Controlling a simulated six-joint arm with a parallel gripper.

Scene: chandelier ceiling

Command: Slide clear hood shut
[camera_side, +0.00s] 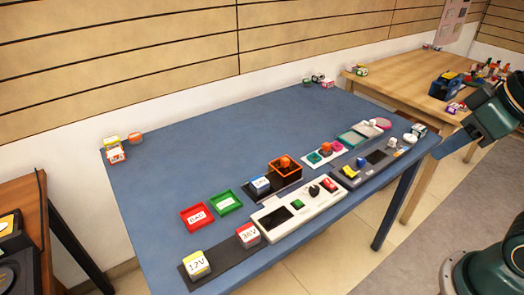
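A pale, greenish see-through panel with a light rim (352,138) lies toward the right end of the blue table; it may be the clear hood, but it is too small to be sure. It looks flat or low, beside a white panel with coloured buttons (313,159). Whether it is open or shut cannot be told. My dark green arm shows at the right edge, off the table. My gripper cannot be made out in this view.
The blue table (190,135) also holds a white control box (285,218), an orange open box (285,172), a grey control panel (352,178), red (194,224) and green trays (225,202), and 12V (197,265) and 36V blocks (248,234). The table's back left is mostly clear.

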